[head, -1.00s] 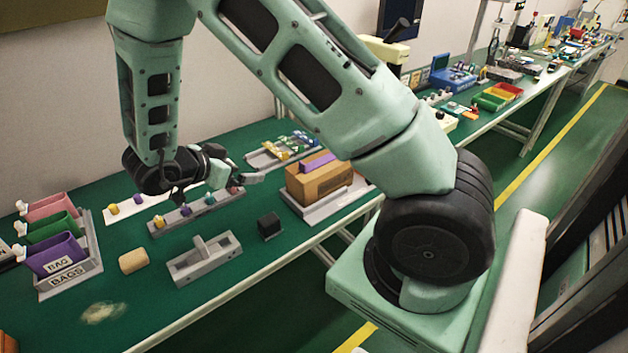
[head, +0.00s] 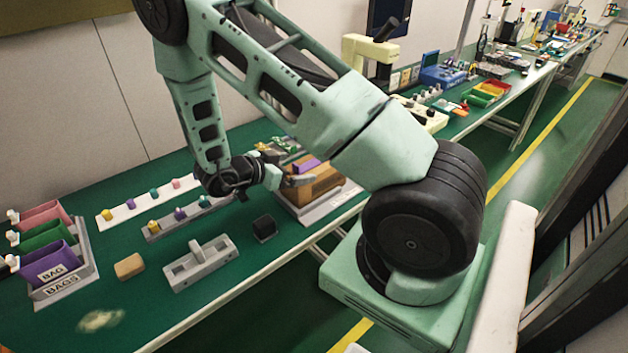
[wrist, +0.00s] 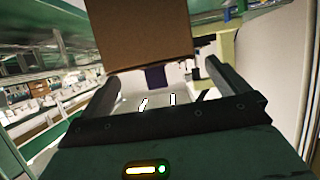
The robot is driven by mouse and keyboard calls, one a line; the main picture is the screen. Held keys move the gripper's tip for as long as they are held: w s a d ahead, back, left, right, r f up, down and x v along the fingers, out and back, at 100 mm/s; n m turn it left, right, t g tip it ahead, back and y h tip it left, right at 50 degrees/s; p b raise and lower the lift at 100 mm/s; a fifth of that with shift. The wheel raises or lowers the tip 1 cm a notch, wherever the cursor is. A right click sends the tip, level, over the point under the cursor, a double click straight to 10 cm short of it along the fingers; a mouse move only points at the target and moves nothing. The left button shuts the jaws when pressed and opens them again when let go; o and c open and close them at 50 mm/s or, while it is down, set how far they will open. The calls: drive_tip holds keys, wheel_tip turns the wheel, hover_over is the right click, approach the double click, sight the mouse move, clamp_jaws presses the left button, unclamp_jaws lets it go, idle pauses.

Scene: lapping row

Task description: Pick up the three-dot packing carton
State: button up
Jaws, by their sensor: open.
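A brown carton (head: 322,186) sits on a grey base (head: 318,212) at the back of the green bench, with a purple piece (head: 307,165) at its top. I cannot make out any dots on it. In the wrist view a plain brown carton face (wrist: 145,35) fills the top middle, ahead of and between the two spread fingers of my gripper (wrist: 162,74). The gripper is open and holds nothing. Whether a finger touches the carton cannot be told.
A black block (head: 265,227) and a grey fixture with an upright post (head: 200,265) stand in front. A grey strip (head: 180,224) and a white strip (head: 140,205) carry small coloured knobs. A tan block (head: 129,266) and bag bins (head: 60,292) are at left.

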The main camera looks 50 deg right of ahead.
sight(308, 166)
drive_tip(key=x, duration=0.2)
drive_tip(key=p+x, duration=0.1)
drive_tip(key=x, duration=0.1)
drive_tip(key=shift+s+d+r, duration=0.1)
drive_tip(key=shift+s+r, duration=0.05)
drive_tip(key=shift+s, duration=0.15)
drive_tip(key=shift+s+d+f, duration=0.1)
drive_tip(key=shift+d+f, duration=0.2)
drive_tip(key=shift+d, duration=0.2)
drive_tip(key=c, duration=1.3)
